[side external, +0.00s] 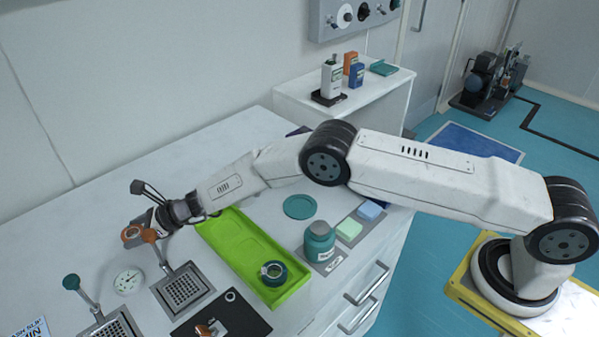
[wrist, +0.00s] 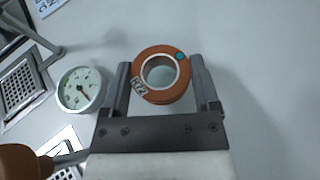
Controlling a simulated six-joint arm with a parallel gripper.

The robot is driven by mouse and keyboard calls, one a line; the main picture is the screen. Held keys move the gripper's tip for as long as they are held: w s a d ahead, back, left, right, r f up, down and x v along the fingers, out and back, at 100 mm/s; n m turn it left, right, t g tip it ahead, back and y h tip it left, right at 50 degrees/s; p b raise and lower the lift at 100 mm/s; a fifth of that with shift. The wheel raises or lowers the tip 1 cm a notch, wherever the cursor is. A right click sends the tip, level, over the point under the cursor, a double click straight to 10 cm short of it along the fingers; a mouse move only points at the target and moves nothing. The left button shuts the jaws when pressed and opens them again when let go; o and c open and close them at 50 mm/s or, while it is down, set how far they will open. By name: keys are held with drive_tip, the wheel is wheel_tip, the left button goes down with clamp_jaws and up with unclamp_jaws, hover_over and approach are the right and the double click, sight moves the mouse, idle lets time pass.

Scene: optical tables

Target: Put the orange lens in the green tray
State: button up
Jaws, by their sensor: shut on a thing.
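The orange lens is a short ring with a clear centre, a teal dot and a small label; it shows large in the wrist view (wrist: 172,96). My gripper (wrist: 160,68) is shut on it, one finger on each side. In the side external view the lens (side external: 131,233) is at the far left end of my arm, over the white bench, left of the tray. The green tray (side external: 237,247) is long and lies on the bench to the right of my gripper. A teal ring-shaped piece (side external: 273,272) sits in its near end. The tray is outside the wrist view.
A lever with an orange knob (side external: 149,236) on a perforated plate (side external: 184,289) stands close by the lens. A round gauge (side external: 129,281) and a teal-knobbed lever (side external: 72,283) are nearby. A teal jar (side external: 319,243) and teal disc (side external: 299,206) stand beyond the tray.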

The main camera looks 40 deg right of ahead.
drive_tip(key=shift+f, duration=1)
drive_tip(key=shift+f, duration=0.1)
drive_tip(key=o, duration=1.2)
drive_tip(key=shift+o, duration=0.2)
drive_tip(key=shift+d, duration=0.15)
drive_tip(key=shift+s+d+r, duration=0.1)
drive_tip(key=shift+s+r, duration=0.05)
drive_tip(key=shift+r, duration=0.1)
drive_tip(key=shift+v, duration=5.7)
drive_tip(key=shift+s, duration=0.1)
